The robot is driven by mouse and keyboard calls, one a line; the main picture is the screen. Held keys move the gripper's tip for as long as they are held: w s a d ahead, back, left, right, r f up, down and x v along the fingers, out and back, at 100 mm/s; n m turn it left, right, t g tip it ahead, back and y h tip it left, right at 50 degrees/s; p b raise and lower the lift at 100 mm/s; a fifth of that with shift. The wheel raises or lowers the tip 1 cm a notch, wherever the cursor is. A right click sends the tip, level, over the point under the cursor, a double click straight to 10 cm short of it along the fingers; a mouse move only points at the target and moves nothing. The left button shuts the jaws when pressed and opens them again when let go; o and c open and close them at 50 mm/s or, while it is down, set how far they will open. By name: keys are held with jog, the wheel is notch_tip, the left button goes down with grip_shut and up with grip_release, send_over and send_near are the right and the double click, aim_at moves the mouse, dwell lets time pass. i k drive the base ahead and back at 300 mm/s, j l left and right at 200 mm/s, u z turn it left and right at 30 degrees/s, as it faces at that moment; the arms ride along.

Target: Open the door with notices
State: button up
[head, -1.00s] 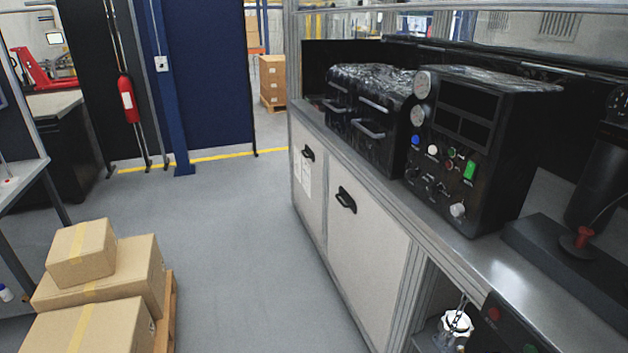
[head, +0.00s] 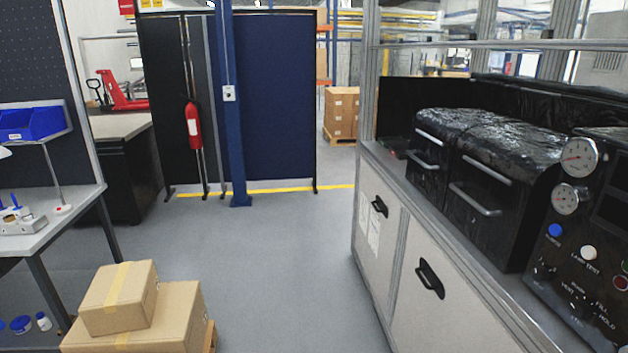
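The door with notices (head: 378,231) is the farther light-grey panel under the bench at the right. White paper sheets (head: 373,222) are fixed on its face, and a black handle (head: 380,207) sits near its top. The door appears closed. A second door (head: 440,305), with its own black handle (head: 430,278) and no paper visible, is nearer to me on the same cabinet. My gripper is not in view.
Stacked cardboard boxes (head: 135,310) stand at the lower left, beside a workbench (head: 50,220). The grey floor (head: 280,260) between boxes and cabinet is clear. A fire extinguisher (head: 193,125) and dark partitions stand behind. A control box (head: 590,240) sits on the right bench.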

aim_at(369, 231)
jog(key=i+u, duration=0.25)
jog(key=i, duration=1.7)
jog(key=i+z, duration=0.3)
jog(key=i, duration=0.15)
jog(key=i+z, duration=0.3)
jog(key=i, duration=0.15)
jog(key=i+j+z, duration=0.55)
jog(key=i, duration=0.3)
jog(key=l, duration=0.1)
